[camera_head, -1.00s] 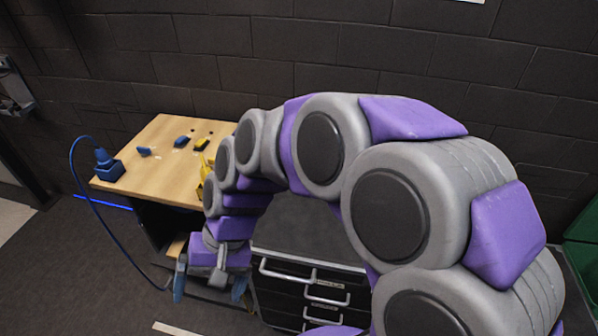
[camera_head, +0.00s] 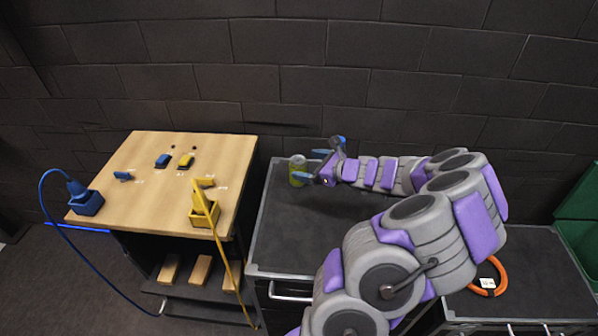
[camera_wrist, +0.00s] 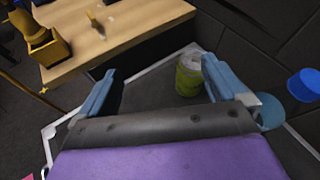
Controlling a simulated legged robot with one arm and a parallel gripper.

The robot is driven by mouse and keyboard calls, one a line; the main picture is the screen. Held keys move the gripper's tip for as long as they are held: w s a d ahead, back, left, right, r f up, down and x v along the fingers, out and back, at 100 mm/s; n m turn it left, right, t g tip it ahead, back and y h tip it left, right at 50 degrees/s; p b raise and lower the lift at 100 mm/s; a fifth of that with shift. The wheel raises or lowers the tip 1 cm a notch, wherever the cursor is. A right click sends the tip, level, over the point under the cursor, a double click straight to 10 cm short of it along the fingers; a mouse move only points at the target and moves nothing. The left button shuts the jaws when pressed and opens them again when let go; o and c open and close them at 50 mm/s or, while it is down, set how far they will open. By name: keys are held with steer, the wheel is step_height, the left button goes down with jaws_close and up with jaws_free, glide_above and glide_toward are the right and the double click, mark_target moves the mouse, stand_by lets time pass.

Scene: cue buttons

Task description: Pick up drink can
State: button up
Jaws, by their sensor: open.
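The drink can (camera_head: 297,171) is yellow-green and stands upright at the left side of the dark cabinet top (camera_head: 290,220). My gripper (camera_head: 312,165) is open and empty just to the right of the can, with its blue fingers pointing toward it. In the wrist view the can (camera_wrist: 188,76) shows ahead of my gripper (camera_wrist: 158,74), close to the right finger, which partly overlaps its side. I cannot tell whether that finger touches it.
A wooden table (camera_head: 130,205) on the left holds a blue box (camera_head: 87,203), a yellow box (camera_head: 204,212) and small blue and yellow pieces. Blue objects (camera_wrist: 304,85) show right of my gripper in the wrist view. An orange ring (camera_head: 497,262) lies at the right.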

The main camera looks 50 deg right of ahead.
mark_target(303, 165)
steer(key=s+d+f+m+h, duration=0.2)
steer(key=s+d+f+m, duration=0.1)
steer(key=d, duration=0.2)
steer(key=b+x, duration=0.1)
steer(key=x, duration=0.2)
steer(key=b+x, duration=0.1)
steer(key=x, duration=0.3)
steer(key=f+b+x, duration=0.1)
steer(key=x, duration=0.2)
steer(key=shift+w+a+f, duration=0.1)
steer(key=shift+w, duration=0.1)
steer(key=shift+w+f, duration=0.1)
steer(key=shift+w, duration=0.35)
steer(key=b+x, duration=0.1)
steer(key=x, duration=0.3)
steer(key=shift+s+f+b, duration=0.1)
steer(key=shift+f+b, duration=0.3)
steer(key=shift+f, duration=0.05)
steer(key=shift+w, duration=0.55)
steer(key=shift+c, duration=0.3)
steer(key=c, duration=1)
